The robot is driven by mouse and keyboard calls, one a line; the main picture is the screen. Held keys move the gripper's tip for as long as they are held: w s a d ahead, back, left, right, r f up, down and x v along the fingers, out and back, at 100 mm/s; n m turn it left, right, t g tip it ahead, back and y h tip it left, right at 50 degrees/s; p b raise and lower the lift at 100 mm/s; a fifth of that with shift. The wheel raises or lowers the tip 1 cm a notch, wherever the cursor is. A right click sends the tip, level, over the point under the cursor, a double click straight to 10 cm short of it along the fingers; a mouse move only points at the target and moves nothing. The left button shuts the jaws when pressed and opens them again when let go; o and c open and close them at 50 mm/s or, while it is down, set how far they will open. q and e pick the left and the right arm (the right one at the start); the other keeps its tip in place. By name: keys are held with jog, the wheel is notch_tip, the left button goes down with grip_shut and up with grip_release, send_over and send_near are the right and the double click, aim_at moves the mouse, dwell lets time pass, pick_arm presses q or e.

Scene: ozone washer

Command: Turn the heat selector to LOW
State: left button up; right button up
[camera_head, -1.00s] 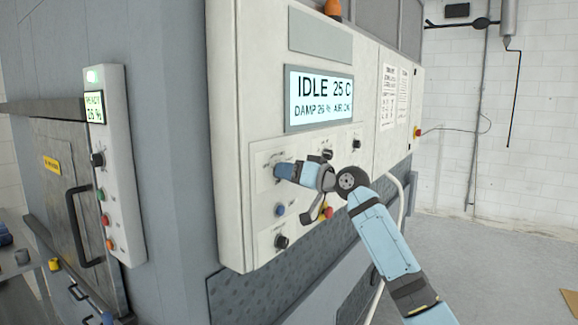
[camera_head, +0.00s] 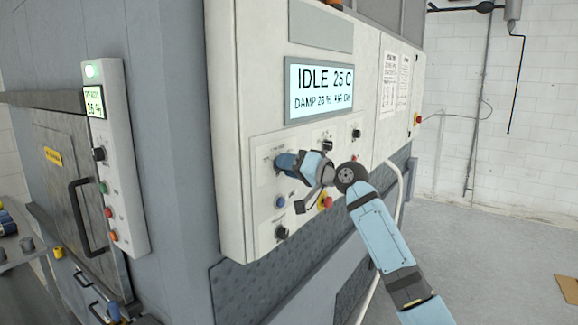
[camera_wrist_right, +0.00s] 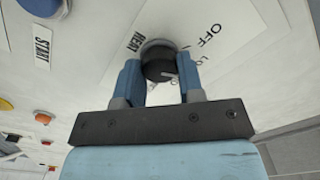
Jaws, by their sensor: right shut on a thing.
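The heat selector (camera_wrist_right: 158,62) is a round black knob on a white label plate in the right wrist view. The plate reads HEAT and OFF, with another word partly hidden beside the finger. My right gripper (camera_wrist_right: 160,80) has its two blue fingers on either side of the knob, shut on it. In the head view my right gripper (camera_head: 283,162) is at the upper left of the control panel (camera_head: 262,190) and covers the knob. A pale pointer mark on the knob is partly visible. My left gripper is not in view.
A display (camera_head: 320,92) above reads IDLE 25 C. A blue button (camera_head: 280,202), a black knob (camera_head: 281,233) and a red button (camera_head: 325,202) sit below and beside my gripper. Other knobs are at upper right. Open floor lies right of the cabinet.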

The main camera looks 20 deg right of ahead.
jog(key=o, duration=0.9)
jog(key=b+v, duration=0.3)
jog(key=v, duration=1.1)
jog(key=shift+r+b, duration=0.1)
jog(key=shift+b, duration=0.3)
